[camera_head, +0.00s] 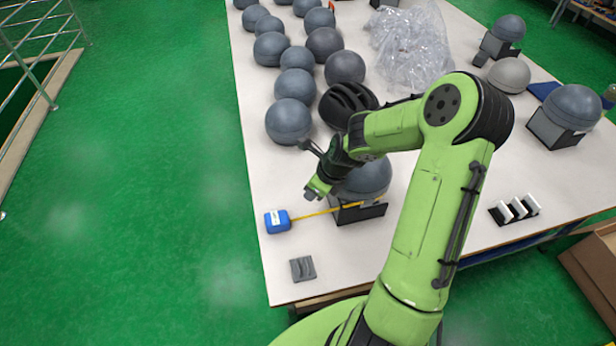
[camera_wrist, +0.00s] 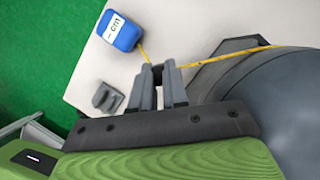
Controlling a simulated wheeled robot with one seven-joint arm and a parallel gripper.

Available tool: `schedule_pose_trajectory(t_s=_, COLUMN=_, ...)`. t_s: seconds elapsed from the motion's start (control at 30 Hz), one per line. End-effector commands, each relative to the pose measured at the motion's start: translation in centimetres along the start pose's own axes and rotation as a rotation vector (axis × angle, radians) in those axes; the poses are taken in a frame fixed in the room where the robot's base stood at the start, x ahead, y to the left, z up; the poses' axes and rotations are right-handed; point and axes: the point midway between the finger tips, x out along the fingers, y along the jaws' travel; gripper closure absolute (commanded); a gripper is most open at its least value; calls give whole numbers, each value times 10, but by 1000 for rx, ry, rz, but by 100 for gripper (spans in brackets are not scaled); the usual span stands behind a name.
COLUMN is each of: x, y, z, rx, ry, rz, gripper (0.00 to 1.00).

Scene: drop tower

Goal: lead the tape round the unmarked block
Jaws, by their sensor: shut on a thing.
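My gripper (camera_head: 310,193) is shut on the yellow tape (camera_head: 317,212), with a dark piece between the fingertips in the wrist view (camera_wrist: 158,73). The tape comes from a blue case (camera_head: 278,221) with a white label, left of my gripper; the case is also in the wrist view (camera_wrist: 121,29). The tape (camera_wrist: 225,60) also runs right, to a dark block (camera_head: 358,214) that bears a grey dome (camera_head: 366,182). The tape lies along the dome's lower side. My arm covers part of the dome, and its far side is hidden. I cannot make out any mark on the block.
A small grey notched piece (camera_head: 302,268) lies near the table's front left corner. A black helmet (camera_head: 346,104) and several grey domes (camera_head: 289,121) stand behind. White pieces in a dark rack (camera_head: 516,209) stand at right. The table's left edge is close to the case.

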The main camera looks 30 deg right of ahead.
Motion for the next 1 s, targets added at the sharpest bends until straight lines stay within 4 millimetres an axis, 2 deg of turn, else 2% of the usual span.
schedule_pose_trajectory(t_s=0.13, x=-13, y=16, z=-29, rx=2, ry=3, rz=-1, gripper=100)
schedule_pose_trajectory(t_s=0.3, x=-18, y=24, z=-42, rx=0, ry=0, rz=0, gripper=100)
schedule_pose_trajectory(t_s=0.37, x=-21, y=22, z=-48, rx=3, ry=1, rz=-1, gripper=100)
schedule_pose_trajectory(t_s=0.63, x=-45, y=20, z=-103, rx=6, ry=1, rz=-1, gripper=100)
schedule_pose_trajectory(t_s=0.77, x=-48, y=20, z=-113, rx=1, ry=-1, rz=0, gripper=100)
schedule_pose_trajectory(t_s=0.87, x=-53, y=11, z=-123, rx=5, ry=0, rz=-3, gripper=100)
schedule_pose_trajectory(t_s=1.0, x=-64, y=-6, z=-148, rx=6, ry=0, rz=-2, gripper=100)
